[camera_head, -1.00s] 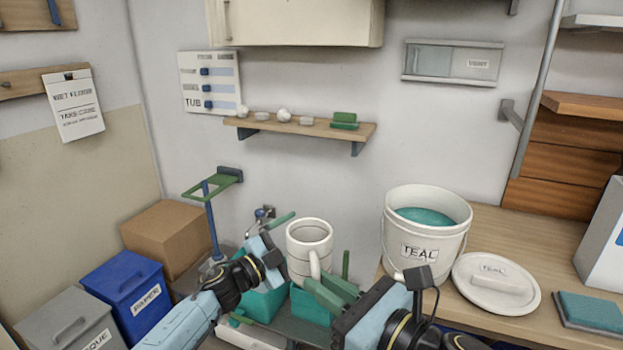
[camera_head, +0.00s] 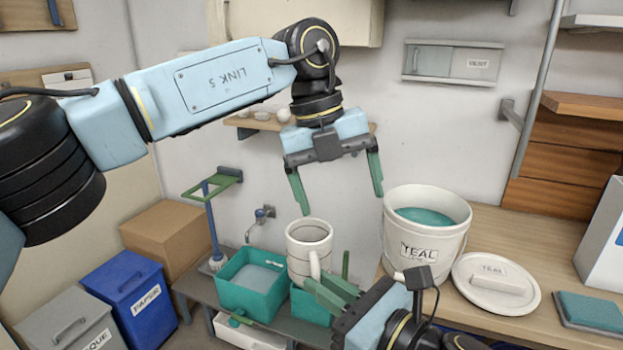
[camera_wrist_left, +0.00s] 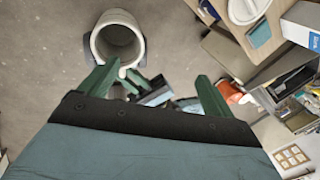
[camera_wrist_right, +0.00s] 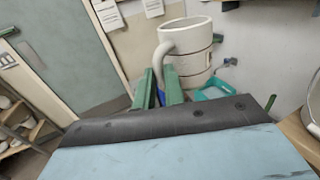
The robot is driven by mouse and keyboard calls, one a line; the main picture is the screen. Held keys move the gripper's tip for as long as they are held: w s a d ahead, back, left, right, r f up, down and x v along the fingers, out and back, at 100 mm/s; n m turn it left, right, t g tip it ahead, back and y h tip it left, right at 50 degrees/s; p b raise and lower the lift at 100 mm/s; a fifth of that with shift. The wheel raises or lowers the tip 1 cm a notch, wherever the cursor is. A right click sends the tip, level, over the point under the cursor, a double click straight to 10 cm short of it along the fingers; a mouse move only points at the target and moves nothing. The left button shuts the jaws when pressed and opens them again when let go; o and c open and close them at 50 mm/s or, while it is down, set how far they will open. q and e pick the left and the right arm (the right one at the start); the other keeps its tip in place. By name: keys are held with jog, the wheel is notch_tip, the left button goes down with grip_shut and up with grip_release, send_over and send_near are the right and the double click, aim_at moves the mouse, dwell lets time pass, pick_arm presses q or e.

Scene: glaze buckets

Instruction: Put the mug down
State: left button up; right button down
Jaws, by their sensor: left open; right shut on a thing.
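The white mug (camera_head: 308,246) with dark bands is held upright in the air in front of the low bench. My right gripper (camera_head: 325,295) is shut on its handle; in the right wrist view the mug (camera_wrist_right: 196,50) shows with the green fingers (camera_wrist_right: 160,88) at its handle. My left gripper (camera_head: 338,192) is open and empty, pointing down above the mug and to its right. In the left wrist view, the mug's open top (camera_wrist_left: 117,42) lies beyond the fingers (camera_wrist_left: 153,88), and its inside looks empty.
Two teal tubs, one with liquid (camera_head: 252,283), stand on the low bench (camera_head: 203,290) behind and below the mug. A bucket labelled TEAL (camera_head: 420,232) and its lid (camera_head: 496,286) are on the wooden counter (camera_head: 478,225) at right. The wall shelf (camera_head: 243,124) is partly behind my left arm.

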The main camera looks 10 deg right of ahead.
aim_at(311, 248)
pick_arm(q)
jog(key=a+n+y, duration=0.1)
jog(key=a+y, duration=0.2)
jog(key=a, duration=0.1)
jog(key=shift+t, duration=0.4)
notch_tip(311, 248, down, 11)
jog(key=shift+r, duration=0.2)
jog(key=c, duration=1.1)
jog(key=shift+c, duration=0.8)
pick_arm(e)
jog(key=c, duration=1.4)
grip_release()
